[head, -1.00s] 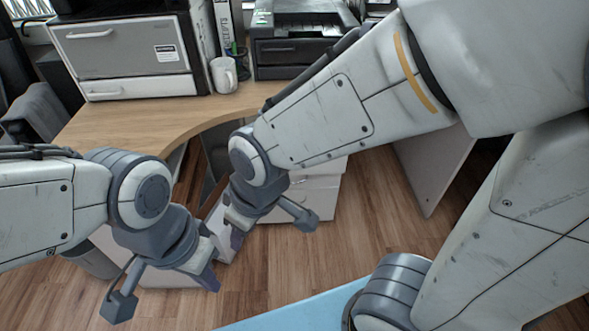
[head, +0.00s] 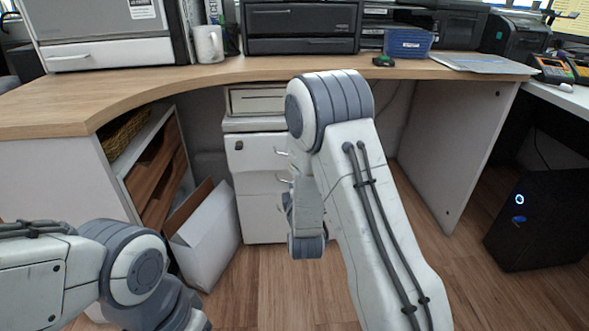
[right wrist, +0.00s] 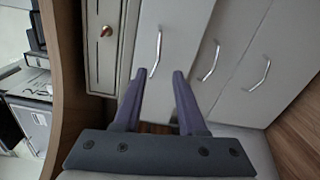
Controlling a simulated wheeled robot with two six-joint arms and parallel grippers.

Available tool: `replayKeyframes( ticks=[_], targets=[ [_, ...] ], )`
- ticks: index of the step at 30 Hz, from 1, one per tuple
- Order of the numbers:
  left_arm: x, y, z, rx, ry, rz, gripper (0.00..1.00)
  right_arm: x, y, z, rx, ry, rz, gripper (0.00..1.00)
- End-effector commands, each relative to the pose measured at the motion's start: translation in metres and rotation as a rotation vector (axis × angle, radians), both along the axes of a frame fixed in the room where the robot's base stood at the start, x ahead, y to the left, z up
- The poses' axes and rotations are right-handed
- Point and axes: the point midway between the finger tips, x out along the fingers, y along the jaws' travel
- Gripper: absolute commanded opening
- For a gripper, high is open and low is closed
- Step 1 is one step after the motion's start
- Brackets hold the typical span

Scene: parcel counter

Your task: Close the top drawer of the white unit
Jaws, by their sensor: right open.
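The white unit (head: 262,218) stands under the desk in the head view, partly hidden by my right arm. Its top drawer (head: 254,157) has a lock and a silver handle, and its front looks to stand out a little past the fronts below. In the right wrist view the picture is turned, and the top drawer (right wrist: 178,30) shows with its handle (right wrist: 156,52) just ahead of my fingers. My right gripper (right wrist: 164,76) is open and empty, pointing at this front near the handle; contact cannot be told. My left gripper is below the head view's edge.
A cream box with a drawer (head: 257,99) sits on the unit. A white open carton (head: 208,240) stands left of it, beside the shelf (head: 150,150). A desk panel (head: 450,150) and black computer (head: 540,220) stand to the right. Wooden floor is clear in front.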

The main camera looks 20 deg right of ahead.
Motion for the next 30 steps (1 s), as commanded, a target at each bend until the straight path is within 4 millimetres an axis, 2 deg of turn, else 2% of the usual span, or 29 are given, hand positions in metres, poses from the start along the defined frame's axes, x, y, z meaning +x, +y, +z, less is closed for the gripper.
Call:
replayKeyframes(
  ticks=[5,12,18,23,30],
  targets=[
    [0.000,0.000,-0.009,-0.001,-0.001,0.000,0.00,0.017,-0.007,-0.001,-0.015,-0.012,-0.006,0.40],
    [0.000,0.000,-0.027,-0.001,-0.001,0.000,0.00,0.061,-0.020,-0.003,-0.014,-0.012,-0.004,0.40],
    [0.000,0.000,-0.038,0.000,0.000,0.000,0.00,0.089,-0.027,-0.003,-0.013,-0.011,-0.004,0.40],
    [0.000,0.000,-0.041,0.000,0.000,0.000,0.00,0.098,-0.030,-0.002,-0.014,-0.007,-0.003,0.40],
    [0.000,0.000,-0.040,0.000,0.000,0.000,0.00,0.100,-0.030,-0.001,-0.014,-0.007,-0.002,0.40]
  ],
)
